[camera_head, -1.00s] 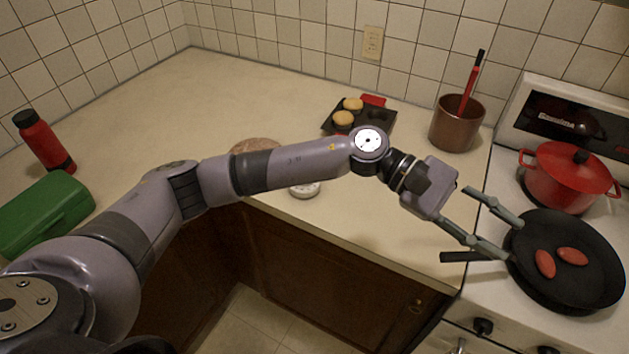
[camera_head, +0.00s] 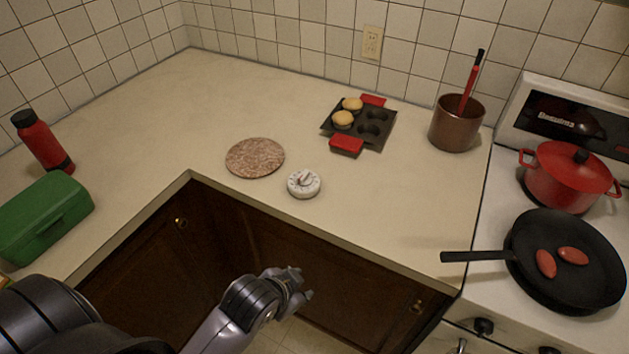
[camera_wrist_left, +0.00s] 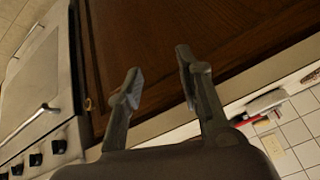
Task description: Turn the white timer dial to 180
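The white timer dial (camera_head: 304,183) lies on the counter near its front edge, right of a round brown mat. It is a round white disc with a raised knob and dark marks around its face; I cannot read the marks. My left gripper (camera_head: 304,285) is below the counter edge, in front of the dark cabinet doors, well apart from the timer. In the left wrist view its two fingers (camera_wrist_left: 158,82) are spread with nothing between them. The timer cannot be made out in the wrist view. My right gripper is not in view.
The brown mat (camera_head: 255,157) and a muffin pan (camera_head: 375,143) are near the timer. A brown pot (camera_head: 457,130) stands at the back. On the stove are a red pot (camera_head: 568,180) and a black pan (camera_head: 540,285). A green box (camera_head: 45,222) and red bottle (camera_head: 42,142) are left.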

